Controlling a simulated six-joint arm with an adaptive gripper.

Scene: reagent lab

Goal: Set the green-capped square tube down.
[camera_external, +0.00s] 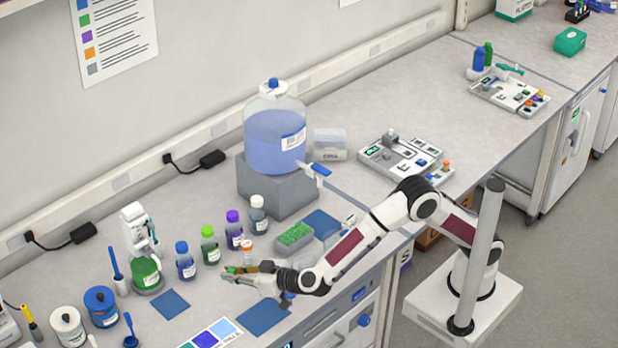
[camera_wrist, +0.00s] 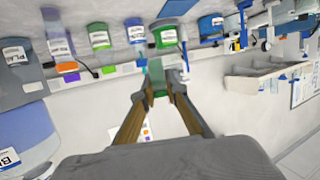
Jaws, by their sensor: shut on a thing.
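My gripper (camera_external: 238,275) reaches out low over the near bench, in front of the row of reagent bottles. In the wrist view its two fingers (camera_wrist: 158,82) are closed on the green-capped square tube (camera_wrist: 156,75), which shows as a narrow green piece between the fingertips. In the external view only a small green part of the tube (camera_external: 231,269) shows at the fingertips; the rest is hidden or too small to make out. I cannot tell whether its lower end touches the bench.
Bottles with blue (camera_external: 185,262), green (camera_external: 210,246) and purple (camera_external: 234,230) caps stand just behind the gripper. A green rack (camera_external: 294,235) is to the right. Flat blue mats lie at the front (camera_external: 264,317) and left (camera_external: 170,303). A colour card (camera_external: 212,335) lies near the front edge.

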